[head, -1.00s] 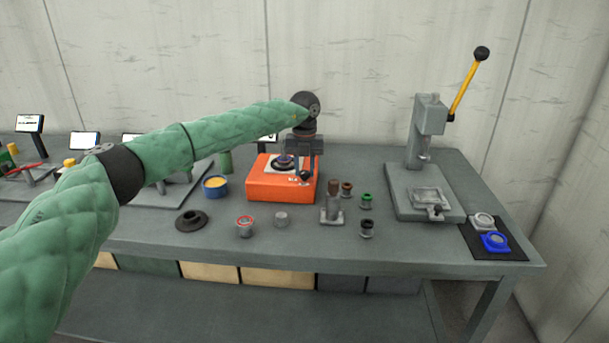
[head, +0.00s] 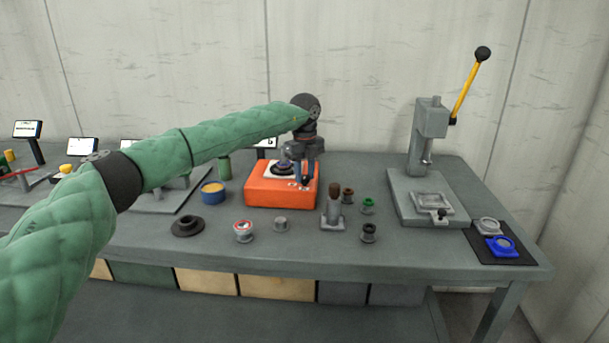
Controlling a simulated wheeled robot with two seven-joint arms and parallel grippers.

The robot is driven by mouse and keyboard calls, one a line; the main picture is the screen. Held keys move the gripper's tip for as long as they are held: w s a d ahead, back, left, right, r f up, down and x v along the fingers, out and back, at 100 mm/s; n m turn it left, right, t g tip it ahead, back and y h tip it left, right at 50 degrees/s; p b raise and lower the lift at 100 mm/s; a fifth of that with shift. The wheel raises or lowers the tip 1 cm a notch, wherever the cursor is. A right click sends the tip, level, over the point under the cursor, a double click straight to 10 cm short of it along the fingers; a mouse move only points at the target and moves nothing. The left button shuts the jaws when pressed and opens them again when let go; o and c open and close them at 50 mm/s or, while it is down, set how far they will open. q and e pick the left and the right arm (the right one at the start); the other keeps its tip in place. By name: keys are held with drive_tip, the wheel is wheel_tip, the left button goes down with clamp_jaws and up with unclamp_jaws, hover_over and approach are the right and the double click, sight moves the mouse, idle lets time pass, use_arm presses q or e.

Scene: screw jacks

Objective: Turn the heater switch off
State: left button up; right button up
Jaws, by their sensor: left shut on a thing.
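The heater is an orange box (head: 280,196) on the bench, with a dark ring-shaped part (head: 283,168) on a pale plate on its top. The heater switch (head: 305,182) is a small dark part at the front right of the box top, beside small white labels. My left gripper (head: 304,177) reaches down from above and is shut on the switch. The fingers partly cover it, so I cannot tell which way it is set. My right gripper is not in view.
A blue cup (head: 213,192) with yellow content stands left of the heater. A press (head: 430,150) with a yellow lever stands right, near a black mat (head: 476,241).

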sight(305, 176)
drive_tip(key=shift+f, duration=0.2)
use_arm(q)
drive_tip(key=o, duration=1)
drive_tip(key=shift+r, duration=0.5)
wheel_tip(305, 176, up, 6)
drive_tip(key=shift+f+b, duration=0.1)
drive_tip(key=shift+b, duration=0.5)
drive_tip(key=shift+r, duration=0.5)
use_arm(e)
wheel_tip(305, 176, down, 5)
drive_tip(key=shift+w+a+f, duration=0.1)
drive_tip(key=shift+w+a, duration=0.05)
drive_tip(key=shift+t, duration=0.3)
